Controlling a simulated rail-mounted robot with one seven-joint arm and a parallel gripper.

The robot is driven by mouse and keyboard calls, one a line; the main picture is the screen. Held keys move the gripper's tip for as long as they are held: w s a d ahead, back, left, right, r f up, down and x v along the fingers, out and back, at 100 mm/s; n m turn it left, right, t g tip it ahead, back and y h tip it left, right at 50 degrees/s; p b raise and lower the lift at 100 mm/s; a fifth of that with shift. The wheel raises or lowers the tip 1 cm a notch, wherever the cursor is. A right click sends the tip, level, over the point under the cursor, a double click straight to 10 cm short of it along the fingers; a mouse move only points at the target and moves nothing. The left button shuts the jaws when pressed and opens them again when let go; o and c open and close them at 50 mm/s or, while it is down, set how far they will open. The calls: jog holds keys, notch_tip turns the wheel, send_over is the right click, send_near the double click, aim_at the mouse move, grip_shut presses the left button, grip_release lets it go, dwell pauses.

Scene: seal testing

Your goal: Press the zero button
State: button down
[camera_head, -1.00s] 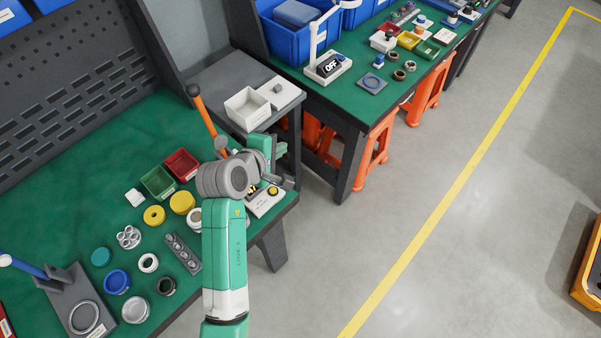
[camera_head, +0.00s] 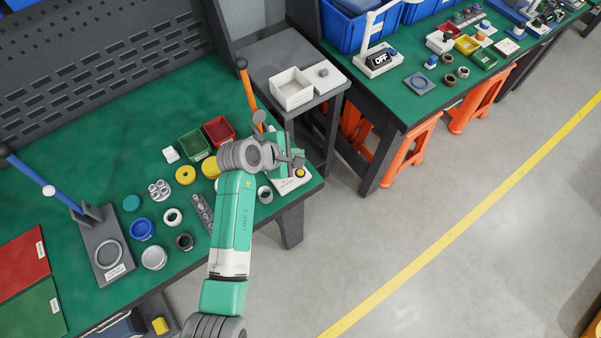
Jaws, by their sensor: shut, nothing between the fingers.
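A white device (camera_head: 289,184) with a round yellow button (camera_head: 300,173) sits near the right end of the green bench. I cannot read a label on the button, so I cannot tell whether it is the zero button. My arm covers much of the device. My gripper (camera_head: 298,160) is small in view, just above and behind the yellow button as seen here. It is shut with nothing visible in it. I cannot tell whether it touches the device.
An orange-handled lever (camera_head: 248,95) rises behind my arm. Green (camera_head: 195,145) and red bins (camera_head: 219,131), rings and caps lie to the left. A grey side table (camera_head: 284,58) holds a white tray (camera_head: 292,88). Open floor (camera_head: 340,250) lies to the right of the bench.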

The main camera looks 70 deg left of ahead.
jog(key=b, duration=0.6)
send_over(297, 176)
notch_tip(297, 176, down, 6)
jog(key=shift+r, duration=0.2)
jog(key=shift+f, duration=0.85)
jog(key=shift+f, duration=0.1)
dwell(0.6)
jog(key=shift+f, duration=0.35)
jog(key=shift+f, duration=0.35)
dwell(0.4)
jog(key=shift+r, duration=0.1)
jog(key=shift+r+p, duration=0.7)
jog(key=shift+p, duration=0.5)
